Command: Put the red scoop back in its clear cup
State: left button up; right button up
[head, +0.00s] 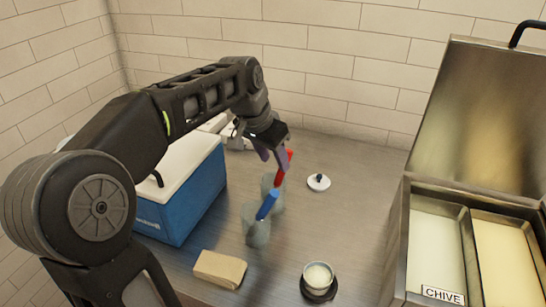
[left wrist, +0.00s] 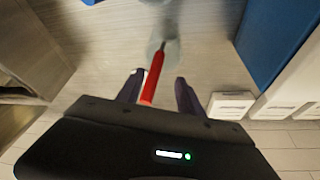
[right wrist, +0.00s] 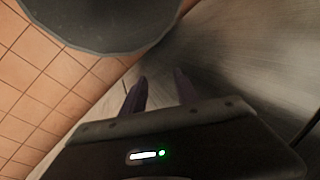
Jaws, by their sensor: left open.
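The red scoop (head: 281,172) stands tilted with its lower end in a clear cup (head: 271,192) on the steel counter. It also shows in the left wrist view (left wrist: 154,73), running from the cup (left wrist: 165,51) up between my fingers. My left gripper (head: 268,155) is open, its fingers on either side of the scoop's handle in the wrist view (left wrist: 158,88). A blue scoop (head: 268,204) leans in a second clear cup (head: 256,230) just in front. My right gripper (right wrist: 157,84) is open and empty, away from these things.
A blue cooler (head: 188,195) with a white lid stands left of the cups. A tan block (head: 220,268), a small filled cup (head: 318,278) and a white lid (head: 318,182) lie around. A steel bin marked CHIVE (head: 437,245) stands at right.

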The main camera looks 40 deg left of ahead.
pick_arm(q)
jog(key=shift+r, duration=0.1)
jog(key=v, duration=0.7)
jog(key=shift+r, duration=0.3)
jog(key=shift+s, duration=0.15)
